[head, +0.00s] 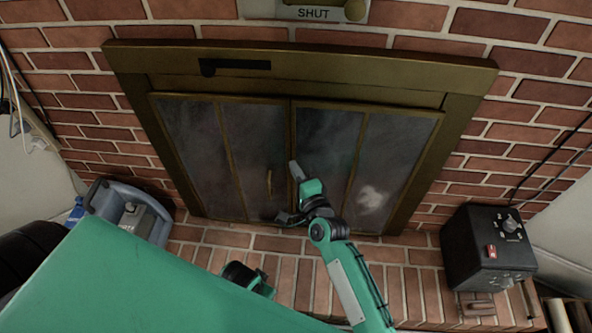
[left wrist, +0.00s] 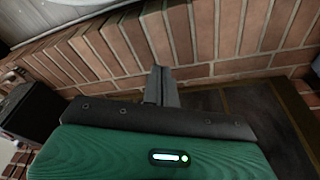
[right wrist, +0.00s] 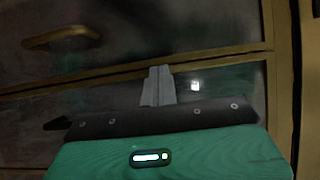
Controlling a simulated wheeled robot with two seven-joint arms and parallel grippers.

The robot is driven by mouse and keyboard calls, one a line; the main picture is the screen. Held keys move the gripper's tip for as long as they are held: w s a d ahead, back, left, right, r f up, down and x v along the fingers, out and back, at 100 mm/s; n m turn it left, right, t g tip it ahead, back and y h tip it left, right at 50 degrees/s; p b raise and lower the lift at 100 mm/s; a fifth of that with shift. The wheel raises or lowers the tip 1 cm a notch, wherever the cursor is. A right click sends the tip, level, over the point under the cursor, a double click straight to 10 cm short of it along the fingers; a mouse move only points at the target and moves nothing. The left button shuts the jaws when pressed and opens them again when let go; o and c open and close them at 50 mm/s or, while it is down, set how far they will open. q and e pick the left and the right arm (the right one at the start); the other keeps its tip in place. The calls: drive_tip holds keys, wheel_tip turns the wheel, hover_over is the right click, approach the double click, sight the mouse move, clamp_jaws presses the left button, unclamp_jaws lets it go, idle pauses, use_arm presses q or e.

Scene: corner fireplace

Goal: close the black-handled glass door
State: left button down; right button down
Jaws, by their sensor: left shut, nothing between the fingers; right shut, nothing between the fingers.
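The fireplace has framed glass doors, with a left pair of panels (head: 255,135) and a right pair (head: 330,130). In the head view they look about flush with the brass frame (head: 300,55). A brass-coloured handle (head: 269,182) is on the left pair; it also shows in the right wrist view (right wrist: 62,37). I cannot make out a black handle on the glass. My right gripper (head: 294,170) is shut and empty, in front of the right pair near the centre seam; contact is unclear. My left gripper (left wrist: 160,85) is shut and empty over the brick hearth.
A black control box (head: 488,250) with a red switch stands at the right of the hearth (head: 400,280). A grey-blue container (head: 130,210) stands at the left. A black lever (head: 235,66) is on the frame's top, below a SHUT plate (head: 313,13).

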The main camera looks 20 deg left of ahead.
use_arm(q)
drive_tip(key=shift+r, duration=0.1)
drive_tip(key=shift+f+p, duration=0.35)
drive_tip(key=shift+f, duration=0.3)
use_arm(e)
drive_tip(key=v, duration=1.4)
